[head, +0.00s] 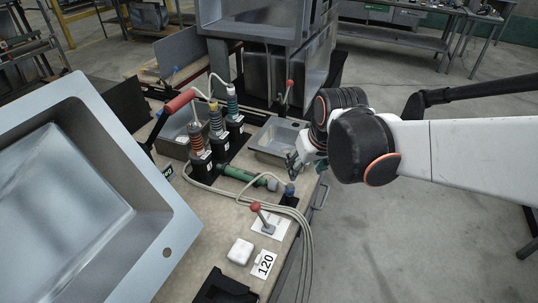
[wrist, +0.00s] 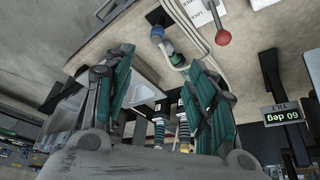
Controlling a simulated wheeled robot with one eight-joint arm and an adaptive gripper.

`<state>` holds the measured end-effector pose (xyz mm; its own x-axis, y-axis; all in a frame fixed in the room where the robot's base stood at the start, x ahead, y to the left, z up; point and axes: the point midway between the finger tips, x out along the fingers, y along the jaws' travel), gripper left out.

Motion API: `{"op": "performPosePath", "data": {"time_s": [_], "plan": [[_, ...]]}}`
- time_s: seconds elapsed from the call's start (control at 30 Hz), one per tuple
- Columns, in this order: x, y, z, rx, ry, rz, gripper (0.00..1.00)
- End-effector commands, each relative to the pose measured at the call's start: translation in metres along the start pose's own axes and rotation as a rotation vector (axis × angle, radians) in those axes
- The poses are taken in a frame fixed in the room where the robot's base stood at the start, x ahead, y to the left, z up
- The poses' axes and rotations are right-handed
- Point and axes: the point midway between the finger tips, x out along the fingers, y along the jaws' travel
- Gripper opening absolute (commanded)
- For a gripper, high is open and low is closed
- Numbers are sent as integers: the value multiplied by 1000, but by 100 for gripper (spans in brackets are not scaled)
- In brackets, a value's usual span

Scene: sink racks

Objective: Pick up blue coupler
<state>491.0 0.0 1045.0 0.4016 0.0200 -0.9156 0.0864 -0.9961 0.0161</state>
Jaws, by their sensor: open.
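A small blue rounded piece (head: 290,189), which looks like the blue coupler, sits on a black base near the workbench's right edge. It also shows in the wrist view (wrist: 156,34), up between and beyond the fingertips. My gripper (head: 301,166) is open and empty, just above and behind the blue piece in the head view. Its two green-padded fingers (wrist: 160,57) are spread wide in the wrist view and apart from the blue piece. A green cylinder (head: 243,175) with a grey end lies beside it on the bench.
Several coiled couplers on black stands (head: 198,143) are left of my gripper. A red-knobbed lever (head: 256,207), a white box (head: 240,251) and loose cables (head: 302,229) are nearer. A large sink (head: 172,205) fills the left.

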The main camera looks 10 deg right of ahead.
Motion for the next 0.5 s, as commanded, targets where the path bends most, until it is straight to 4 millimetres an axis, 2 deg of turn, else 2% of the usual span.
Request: {"op": "performPosePath", "data": {"time_s": [0.03, 0.2, 0.4, 0.5], "plan": [[6, 2, -12, -5, -16, -3, 51], [37, 5, -33, -28, -71, -17, 51], [71, 8, -44, -50, -120, -32, 51], [81, 8, -46, -56, -135, -36, 51]]}}
